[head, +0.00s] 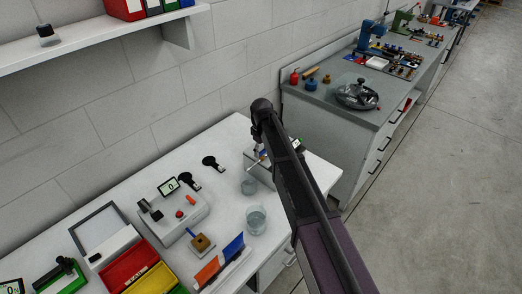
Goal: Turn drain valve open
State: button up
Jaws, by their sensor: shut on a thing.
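My arm reaches from the lower right up to a dark joint, then down to the white bench (225,150). My gripper (264,152) is small and mostly hidden behind the arm. It is down at a small apparatus (252,163) near the bench's right end, shut on what looks like its drain valve. The valve itself is too small and too covered to see its handle angle. A glass beaker (249,187) stands just in front of the apparatus, and a larger beaker (256,220) stands nearer.
A white instrument (178,213) with a small display, two black tools (211,162) and red and yellow bins (130,265) stand to the left. A grey workbench (335,115) is behind on the right. Open floor (450,190) lies further right.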

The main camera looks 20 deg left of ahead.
jog(key=o, duration=1.2)
jog(key=shift+c, duration=0.2)
jog(key=shift+d, duration=0.15)
jog(key=s+d+m, duration=0.2)
jog(key=d+m, duration=0.1)
jog(key=d, duration=0.9)
jog(key=s+d+m, duration=0.3)
jog(key=d, duration=0.8)
jog(key=s+d+m, duration=0.3)
jog(key=s+d, duration=0.3)
jog(key=d, duration=0.4)
jog(key=s+d+m, duration=0.4)
jog(key=s+d, duration=0.2)
jog(key=d, duration=0.4)
